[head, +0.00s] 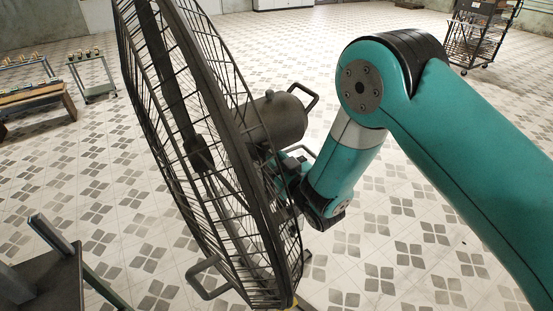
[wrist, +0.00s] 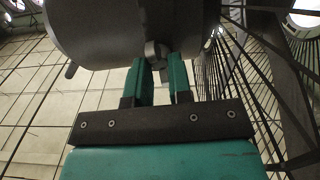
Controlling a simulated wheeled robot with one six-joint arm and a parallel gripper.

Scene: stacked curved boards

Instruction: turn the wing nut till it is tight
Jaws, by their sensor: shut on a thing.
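In the wrist view the wing nut (wrist: 153,50) is a small grey metal piece just under the large dark motor housing (wrist: 100,30). My gripper (wrist: 161,63) has its two teal fingers pointing up at it, shut on the nut between their tips. In the head view the fan's motor (head: 275,120) sits behind its round wire cage (head: 215,150). My gripper is below the motor there, mostly hidden by the cage wires and my arm; the wing nut cannot be made out.
The cage's wires (wrist: 235,75) run close along the right of my fingers in the wrist view. A bent handle (head: 205,278) sticks out low on the fan. A dark metal stand (head: 45,275) is at lower left. Tiled floor (head: 400,225) lies open around.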

